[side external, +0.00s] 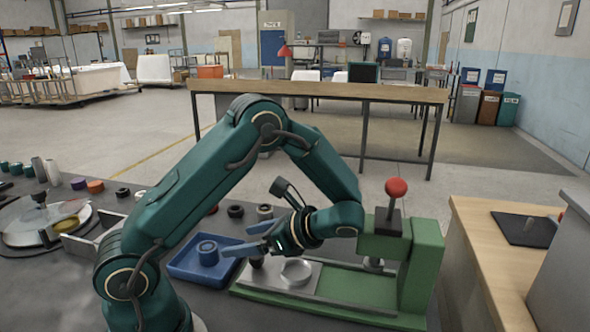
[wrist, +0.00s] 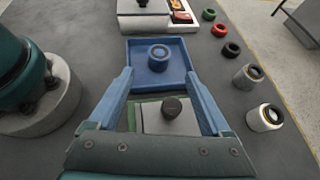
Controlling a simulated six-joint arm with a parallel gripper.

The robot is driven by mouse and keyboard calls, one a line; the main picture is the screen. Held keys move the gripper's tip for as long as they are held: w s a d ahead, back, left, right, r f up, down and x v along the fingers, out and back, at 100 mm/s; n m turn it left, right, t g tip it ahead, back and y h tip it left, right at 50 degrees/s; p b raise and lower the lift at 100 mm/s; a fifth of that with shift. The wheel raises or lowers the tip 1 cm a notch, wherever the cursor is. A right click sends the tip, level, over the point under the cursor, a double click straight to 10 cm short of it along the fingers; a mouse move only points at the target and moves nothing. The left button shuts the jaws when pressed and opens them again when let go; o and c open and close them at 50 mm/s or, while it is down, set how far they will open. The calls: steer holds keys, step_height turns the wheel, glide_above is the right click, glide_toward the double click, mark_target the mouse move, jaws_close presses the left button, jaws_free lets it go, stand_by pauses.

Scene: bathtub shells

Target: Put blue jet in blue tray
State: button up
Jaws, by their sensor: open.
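The blue jet (side external: 207,252) is a short round piece with a ringed top. It sits inside the square blue tray (side external: 180,268). In the wrist view the jet (wrist: 158,57) stands near the middle of the tray (wrist: 185,78), apart from its walls. My gripper (side external: 236,242) has blue fingers spread apart with nothing between them. In the wrist view the open gripper (wrist: 164,97) has a fingertip near each side of the tray's near edge, and the jet lies beyond the tips. In the side view the fingers point left toward the tray, apart from the jet.
A green press (side external: 415,265) with a red knob stands right of the tray. A dark round piece (wrist: 172,107) sits on its metal plate, below my fingers. Green, red and black rings (wrist: 219,30) and two metal cylinders (wrist: 264,118) line the right side in the wrist view.

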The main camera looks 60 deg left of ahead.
steer(key=shift+w+d+r, duration=0.25)
steer(key=shift+d+r, duration=0.1)
steer(key=shift+d, duration=0.15)
steer(key=shift+d+r+n, duration=0.25)
steer(key=shift+d+n, duration=0.05)
steer(key=s+d+r+n+t+h, duration=0.3)
steer(key=d+r+n+t+h, duration=0.4)
steer(key=d+n+t+h, duration=0.3)
steer(key=shift+s+d+r+n+t, duration=0.2)
steer(key=shift+d+n+t, duration=0.2)
steer(key=shift+d+t, duration=1)
steer(key=shift+d+g, duration=0.25)
steer(key=shift+g, duration=0.05)
